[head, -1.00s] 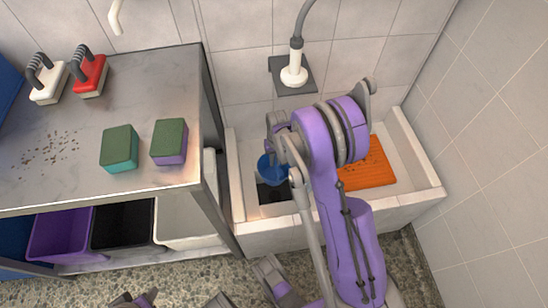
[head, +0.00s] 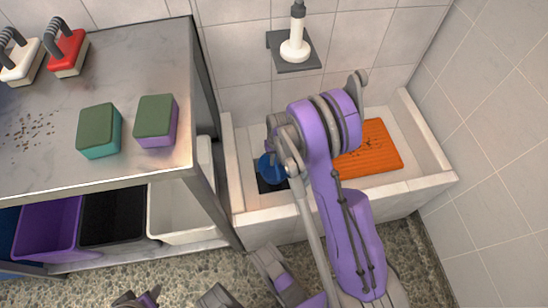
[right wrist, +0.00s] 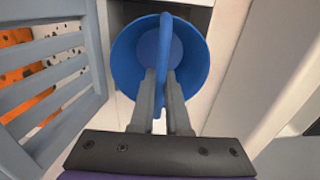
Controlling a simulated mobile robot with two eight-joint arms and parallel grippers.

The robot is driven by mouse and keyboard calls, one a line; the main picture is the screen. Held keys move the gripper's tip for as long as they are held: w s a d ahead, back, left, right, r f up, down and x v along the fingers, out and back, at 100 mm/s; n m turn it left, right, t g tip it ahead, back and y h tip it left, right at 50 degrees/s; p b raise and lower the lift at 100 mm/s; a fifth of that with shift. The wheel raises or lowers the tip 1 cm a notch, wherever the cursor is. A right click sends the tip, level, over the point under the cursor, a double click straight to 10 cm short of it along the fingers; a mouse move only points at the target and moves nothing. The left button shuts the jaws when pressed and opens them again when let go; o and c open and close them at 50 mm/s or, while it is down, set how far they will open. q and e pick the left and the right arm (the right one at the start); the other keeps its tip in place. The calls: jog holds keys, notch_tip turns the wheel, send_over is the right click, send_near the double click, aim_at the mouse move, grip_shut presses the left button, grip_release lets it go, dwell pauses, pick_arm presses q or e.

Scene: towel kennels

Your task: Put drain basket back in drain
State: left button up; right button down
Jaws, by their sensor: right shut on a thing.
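The blue drain basket (head: 267,172) is a round cup with an arched handle. In the right wrist view the basket (right wrist: 125,55) hangs by its handle between the two fingers of my right gripper (right wrist: 162,78). In the head view my right wrist largely hides the gripper and part of the basket. The drain (head: 266,187) is a dark square opening in the left part of the white floor basin (head: 237,175). The basket overlaps it in the head view; I cannot tell its height above it.
A grey-blue slatted panel (right wrist: 60,75) stands close left of the basket in the right wrist view. A dirty orange mat (head: 370,155) lies in the basin's right part. A metal table (head: 60,170) with brushes and sponges stands left; bins (head: 115,218) sit below it.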

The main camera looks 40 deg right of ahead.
aim_at(275, 173)
notch_tip(275, 173, down, 4)
jog(key=shift+r+b, duration=0.2)
jog(key=shift+b, duration=0.55)
jog(key=shift+f, duration=2.9)
jog(key=c, duration=0.8)
grip_release()
jog(key=o, duration=0.5)
jog(key=shift+c, duration=0.2)
jog(key=shift+r, duration=0.1)
